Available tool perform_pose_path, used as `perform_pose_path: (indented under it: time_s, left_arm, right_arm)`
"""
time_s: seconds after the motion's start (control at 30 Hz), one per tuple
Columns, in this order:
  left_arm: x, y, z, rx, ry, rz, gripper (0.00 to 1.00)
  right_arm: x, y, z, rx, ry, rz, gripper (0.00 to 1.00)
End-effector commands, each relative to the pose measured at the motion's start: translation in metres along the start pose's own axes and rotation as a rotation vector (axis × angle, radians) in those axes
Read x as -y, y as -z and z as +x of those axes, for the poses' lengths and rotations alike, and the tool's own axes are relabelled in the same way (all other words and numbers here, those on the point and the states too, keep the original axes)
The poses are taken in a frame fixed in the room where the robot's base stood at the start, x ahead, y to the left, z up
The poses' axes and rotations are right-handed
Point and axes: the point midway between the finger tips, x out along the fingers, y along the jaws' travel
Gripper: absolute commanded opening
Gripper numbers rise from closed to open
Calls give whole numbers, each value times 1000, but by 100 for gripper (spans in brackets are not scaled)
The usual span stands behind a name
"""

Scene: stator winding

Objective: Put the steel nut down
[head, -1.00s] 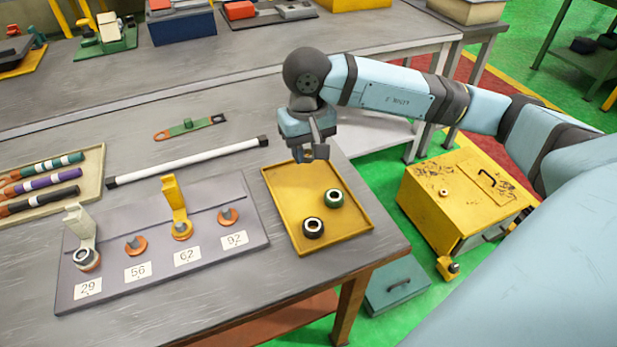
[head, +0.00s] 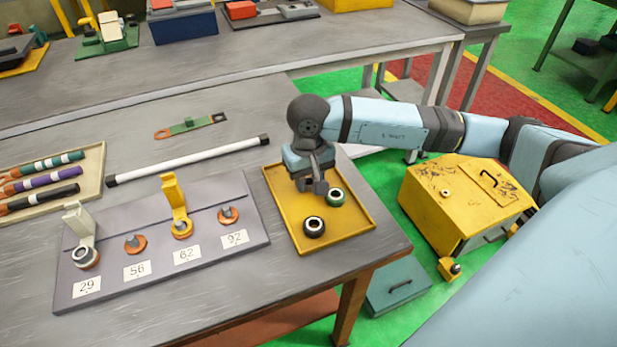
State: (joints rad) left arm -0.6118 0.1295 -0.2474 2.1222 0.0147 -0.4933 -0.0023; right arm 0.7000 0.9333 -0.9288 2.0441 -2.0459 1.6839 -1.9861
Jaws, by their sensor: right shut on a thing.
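My right gripper (head: 314,188) is low over the yellow tray (head: 355,240), near its far middle part. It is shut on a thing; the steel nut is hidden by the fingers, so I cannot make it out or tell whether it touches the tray. A dark ring with a pale inner ring (head: 314,227) lies in the tray just in front of the gripper. My left gripper is not in view.
A grey board (head: 215,260) with labels 29, 56, 62 and 92 lies left of the tray. A white rod (head: 190,160) lies behind it. A beige tray (head: 95,185) holds coloured rods. The tray's front right corner is bare.

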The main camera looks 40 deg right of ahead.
Motion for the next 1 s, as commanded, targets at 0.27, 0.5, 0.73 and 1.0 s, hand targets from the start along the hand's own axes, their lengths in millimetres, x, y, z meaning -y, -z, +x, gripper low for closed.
perform_pose_path:
  time_s: [0.27,0.5,0.73,1.0]
  left_arm:
    - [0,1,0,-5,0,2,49]
    - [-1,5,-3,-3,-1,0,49]
    - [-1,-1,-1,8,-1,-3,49]
    - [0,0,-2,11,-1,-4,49]
  right_arm:
    - [0,0,2,0,0,0,57]
    - [0,0,-4,0,0,0,57]
    - [0,1,-42,-5,2,0,57]
    - [0,1,-98,-4,1,0,57]
